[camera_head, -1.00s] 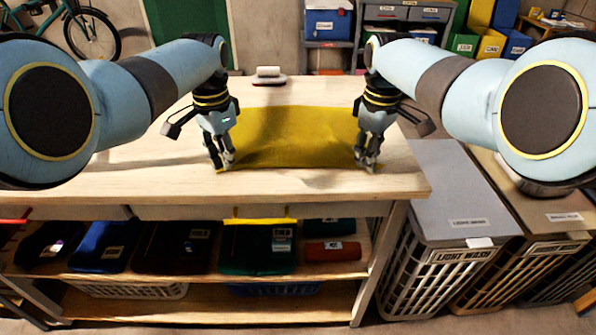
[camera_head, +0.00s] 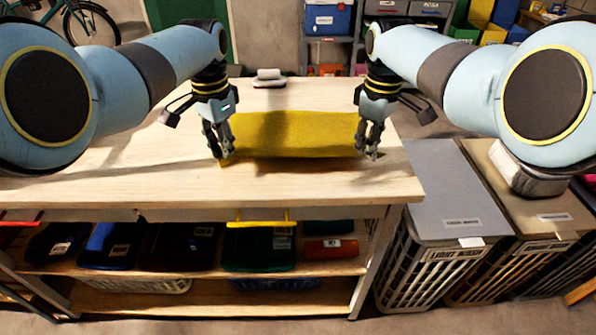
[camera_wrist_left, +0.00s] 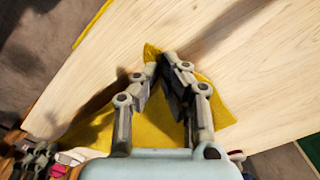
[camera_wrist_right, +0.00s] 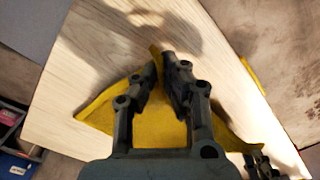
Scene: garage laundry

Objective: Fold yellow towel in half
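The yellow towel (camera_head: 290,135) lies across the wooden table, its near edge stretched between my two grippers. My left gripper (camera_head: 223,157) is shut on the near left corner of the towel; in the left wrist view a yellow corner (camera_wrist_left: 151,51) pokes out past the fingertips. My right gripper (camera_head: 371,153) is shut on the near right corner; in the right wrist view a strip of towel (camera_wrist_right: 155,52) shows between the fingertips. The near edge looks slightly raised off the table. The far part of the towel lies flat, and its far corners are partly hidden behind my grippers.
The wooden table top (camera_head: 120,178) is clear in front and to the left. A small grey-white item (camera_head: 269,77) stands behind the towel. Laundry hampers (camera_head: 445,195) stand right of the table.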

